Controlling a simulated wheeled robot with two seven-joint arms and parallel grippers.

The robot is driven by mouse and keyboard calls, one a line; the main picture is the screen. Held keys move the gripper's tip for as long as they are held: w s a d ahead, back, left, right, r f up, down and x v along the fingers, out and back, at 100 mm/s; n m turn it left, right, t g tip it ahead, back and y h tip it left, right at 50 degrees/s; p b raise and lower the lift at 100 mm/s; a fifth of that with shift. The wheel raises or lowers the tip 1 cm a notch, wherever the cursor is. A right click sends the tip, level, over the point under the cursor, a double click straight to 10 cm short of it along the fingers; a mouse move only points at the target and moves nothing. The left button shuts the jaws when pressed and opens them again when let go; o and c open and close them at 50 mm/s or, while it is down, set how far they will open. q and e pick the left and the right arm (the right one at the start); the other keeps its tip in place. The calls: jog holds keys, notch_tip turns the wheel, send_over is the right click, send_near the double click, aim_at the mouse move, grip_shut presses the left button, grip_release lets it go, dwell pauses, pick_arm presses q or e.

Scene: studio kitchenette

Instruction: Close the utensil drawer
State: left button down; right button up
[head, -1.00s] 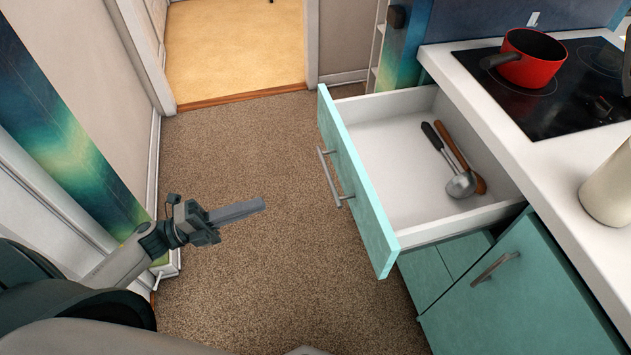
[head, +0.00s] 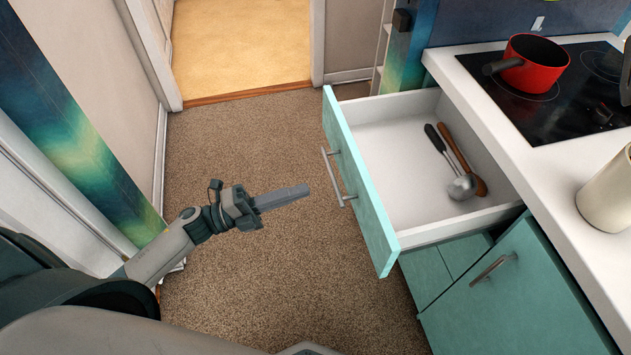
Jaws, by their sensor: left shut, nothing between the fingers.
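The utensil drawer (head: 362,190) stands pulled out from the counter, with a teal front and a white inside. Its metal bar handle (head: 335,178) is on the front panel, facing left. A ladle with a dark handle (head: 460,186) and a brown wooden spoon (head: 480,187) lie inside it. My left gripper (head: 303,191) is shut and empty. Its fingers point right toward the drawer front, and in the picture a small gap separates them from the handle. My right gripper is not in view.
A red pot (head: 535,64) sits on the black cooktop (head: 560,105) above the drawer. A cream container (head: 606,195) stands on the white counter (head: 560,190). A closed teal cabinet (head: 520,290) is below. Brown carpet (head: 250,140) lies clear left of the drawer.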

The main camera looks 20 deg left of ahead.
aim_at(424, 172)
pick_arm(q)
jog(key=shift+p+x, duration=0.55)
jog(key=shift+x, duration=1.9)
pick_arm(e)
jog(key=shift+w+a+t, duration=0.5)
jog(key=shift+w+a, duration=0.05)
